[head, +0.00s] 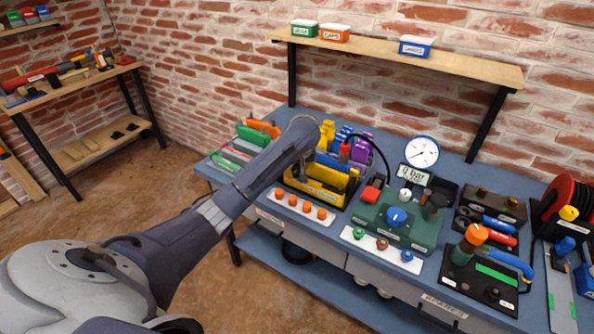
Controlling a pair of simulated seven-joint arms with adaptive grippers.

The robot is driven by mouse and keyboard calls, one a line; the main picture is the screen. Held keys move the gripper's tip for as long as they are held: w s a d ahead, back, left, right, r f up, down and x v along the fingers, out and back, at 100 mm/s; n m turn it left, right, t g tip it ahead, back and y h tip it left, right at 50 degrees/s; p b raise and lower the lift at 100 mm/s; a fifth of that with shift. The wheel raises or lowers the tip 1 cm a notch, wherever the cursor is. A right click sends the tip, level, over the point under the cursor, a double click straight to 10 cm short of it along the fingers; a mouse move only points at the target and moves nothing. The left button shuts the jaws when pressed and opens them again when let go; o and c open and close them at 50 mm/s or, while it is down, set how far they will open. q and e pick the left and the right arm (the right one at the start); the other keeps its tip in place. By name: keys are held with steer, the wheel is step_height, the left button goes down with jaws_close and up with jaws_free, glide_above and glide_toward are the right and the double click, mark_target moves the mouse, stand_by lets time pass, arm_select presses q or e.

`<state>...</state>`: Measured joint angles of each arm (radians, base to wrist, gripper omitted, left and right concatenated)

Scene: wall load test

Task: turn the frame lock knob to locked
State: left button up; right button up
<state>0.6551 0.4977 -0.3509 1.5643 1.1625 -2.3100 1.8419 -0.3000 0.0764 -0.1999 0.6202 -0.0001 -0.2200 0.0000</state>
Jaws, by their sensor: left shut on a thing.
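My left arm reaches in from the lower left to the left half of the blue bench (262,120). Its wrist bends down over the yellow tray (322,194), and my left gripper (301,170) is small and mostly hidden there. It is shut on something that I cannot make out. A large blue knob (396,216) with a white mark sits on the green unit (420,232). An orange-topped knob (475,234) stands on a black plate to its right. I cannot tell which one is the frame lock knob. My right gripper is out of view.
A gauge (421,152) and a "0 bar" display (414,176) stand behind the green unit. Several orange knobs (308,210) sit on a white strip at the bench front. A red reel (568,205) is at right. A shelf (420,58) hangs above; brown floor lies in front.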

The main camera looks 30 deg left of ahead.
arm_select(q)
steer(key=shift+m, duration=0.3)
steer(key=m+h, duration=0.1)
steer(key=m, duration=0.1)
steer(key=m+t, duration=0.1)
steer(key=m, duration=0.1)
steer(key=shift+a+m+h, duration=0.15)
steer(key=shift+m+h, duration=0.25)
steer(key=m+h, duration=0.1)
steer(key=m, duration=0.3)
steer(key=shift+h, duration=0.3)
steer(key=m+h, duration=0.1)
steer(key=m, duration=0.3)
steer(key=shift+m+h, duration=0.4)
steer(key=shift+m+g+h, duration=0.5)
steer(key=shift+m, duration=1.3)
steer(key=o, duration=1.3)
steer(key=shift+c, duration=0.2)
steer(key=v, duration=1.2)
